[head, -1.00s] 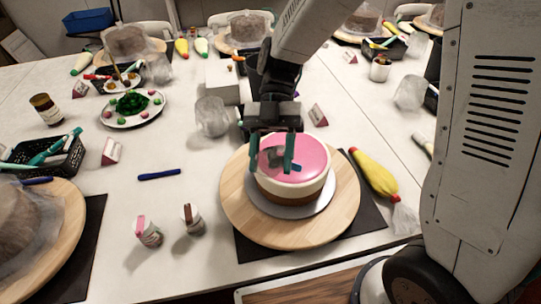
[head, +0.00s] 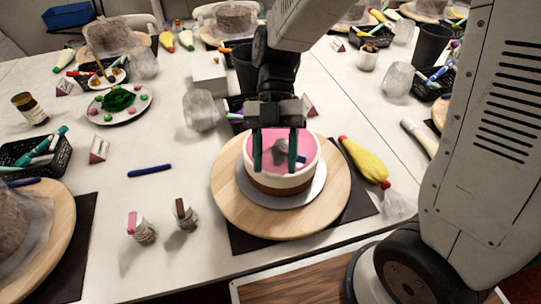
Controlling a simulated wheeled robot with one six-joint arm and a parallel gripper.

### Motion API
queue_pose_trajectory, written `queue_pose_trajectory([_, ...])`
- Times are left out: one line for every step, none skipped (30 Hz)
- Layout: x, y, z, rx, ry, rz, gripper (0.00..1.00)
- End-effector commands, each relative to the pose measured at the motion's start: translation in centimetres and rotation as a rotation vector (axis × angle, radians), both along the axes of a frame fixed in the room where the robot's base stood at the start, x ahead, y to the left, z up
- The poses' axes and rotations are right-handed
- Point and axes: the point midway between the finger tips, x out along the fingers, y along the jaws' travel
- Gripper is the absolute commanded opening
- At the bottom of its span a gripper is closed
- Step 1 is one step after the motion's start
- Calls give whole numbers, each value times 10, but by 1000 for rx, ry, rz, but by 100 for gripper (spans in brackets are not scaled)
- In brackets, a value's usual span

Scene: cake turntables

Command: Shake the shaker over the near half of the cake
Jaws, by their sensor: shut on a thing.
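The cake (head: 282,184) has a pink top, white upper side and brown lower side. It sits on a silvery board (head: 313,196) on a round wooden turntable (head: 233,213). My gripper (head: 276,158) hangs over the cake, its two dark green fingers pointing down and set apart. It is shut on a small greyish thing (head: 279,147), apparently the shaker, whose outline is hard to make out against the pink top. Its height above the cake is unclear. Two other shakers stand on the table at front left, one pink-topped (head: 142,229) and one brown-topped (head: 185,215).
A yellow piping bag (head: 364,162) lies right of the turntable, and a blue pen (head: 150,170) lies left. A clear jar (head: 201,111) and a white box (head: 210,73) stand behind. Another turntable (head: 62,249) is at left. The table around the blue pen is mostly clear.

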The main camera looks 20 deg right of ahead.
Motion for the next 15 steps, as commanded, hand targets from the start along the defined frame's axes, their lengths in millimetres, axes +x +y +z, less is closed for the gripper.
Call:
queue_pose_trajectory([1, 0, 1, 8, 14, -1, 21])
queue_pose_trajectory([1, -1, 1, 14, 23, -1, 21])
queue_pose_trajectory([2, -1, 2, 23, 35, -1, 21])
queue_pose_trajectory([2, -1, 3, 28, 45, -2, 21])
queue_pose_trajectory([2, -1, 3, 34, 52, -2, 21])
queue_pose_trajectory([2, -1, 4, 38, 58, -2, 21])
queue_pose_trajectory([3, -1, 4, 39, 60, -2, 21])
queue_pose_trajectory([2, -1, 4, 41, 60, -1, 21])
queue_pose_trajectory([2, -1, 4, 40, 59, -1, 21])
queue_pose_trajectory([2, -1, 4, 40, 59, -1, 21])
queue_pose_trajectory([2, -1, 4, 40, 59, -1, 21])
queue_pose_trajectory([2, -1, 4, 40, 59, -1, 21])
queue_pose_trajectory([2, -1, 4, 40, 59, -1, 21])
queue_pose_trajectory([1, 0, 5, 40, 58, 0, 21])
queue_pose_trajectory([-1, 1, 6, 39, 58, 1, 21])
